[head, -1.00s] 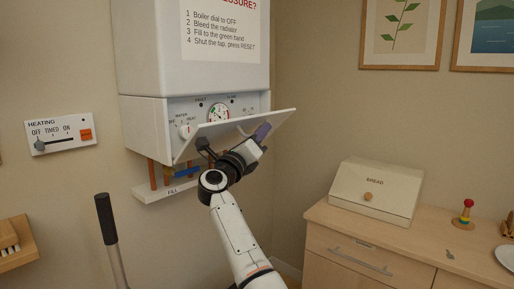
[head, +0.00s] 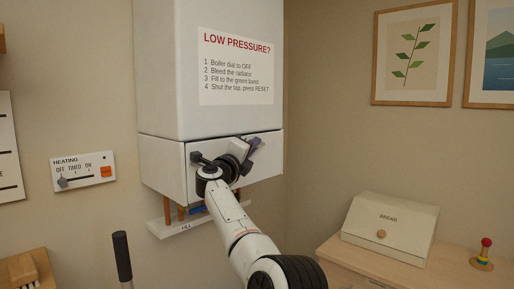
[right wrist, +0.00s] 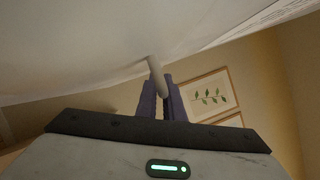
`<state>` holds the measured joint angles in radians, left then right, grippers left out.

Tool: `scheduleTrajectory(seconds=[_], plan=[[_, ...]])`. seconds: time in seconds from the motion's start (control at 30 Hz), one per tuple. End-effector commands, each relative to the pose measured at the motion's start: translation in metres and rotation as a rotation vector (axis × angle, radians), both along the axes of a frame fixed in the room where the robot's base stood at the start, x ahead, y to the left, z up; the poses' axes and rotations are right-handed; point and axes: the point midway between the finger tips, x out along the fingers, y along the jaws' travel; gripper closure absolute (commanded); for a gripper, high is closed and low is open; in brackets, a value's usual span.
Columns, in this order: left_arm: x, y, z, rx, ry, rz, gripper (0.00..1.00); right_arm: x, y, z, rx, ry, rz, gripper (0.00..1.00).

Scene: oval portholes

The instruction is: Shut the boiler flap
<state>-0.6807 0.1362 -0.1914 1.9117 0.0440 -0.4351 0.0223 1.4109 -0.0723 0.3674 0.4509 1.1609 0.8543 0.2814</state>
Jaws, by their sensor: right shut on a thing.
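The white boiler flap (head: 267,164) stands upright across the lower front of the boiler (head: 208,50) in the head view. It looks flush or nearly flush with the front; my arm hides part of it, so I cannot tell whether a small gap remains. My right gripper (head: 254,144) is at the flap's upper part, with purple fingers. In the right wrist view, my right gripper (right wrist: 160,88) is shut on a pale rod-like handle (right wrist: 156,72) that sticks out from the white surface. The boiler's dials are hidden behind the flap. My left gripper is not in view.
Copper pipes (head: 181,213) and a FILL shelf (head: 170,229) lie below the boiler. A heating control (head: 83,172) is on the wall to the left. A bread box (head: 390,226) stands on the cabinet (head: 345,256) to the right.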

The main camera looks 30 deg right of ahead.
Motion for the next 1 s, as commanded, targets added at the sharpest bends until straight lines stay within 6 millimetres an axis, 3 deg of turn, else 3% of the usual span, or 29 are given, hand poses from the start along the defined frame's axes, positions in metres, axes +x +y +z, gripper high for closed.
scheduleTrajectory(seconds=[0.6, 0.73, 1.0], plan=[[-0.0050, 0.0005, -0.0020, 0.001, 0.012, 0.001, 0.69, 0.0035, 0.0004, 0.0010, -0.017, 0.047, -0.005, 1.00], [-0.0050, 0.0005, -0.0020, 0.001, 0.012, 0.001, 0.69, 0.0036, 0.0005, 0.0007, -0.016, 0.046, -0.004, 0.74], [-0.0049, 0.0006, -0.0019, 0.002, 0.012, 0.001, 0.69, 0.0039, 0.0011, 0.0006, -0.013, 0.045, -0.003, 0.74]])
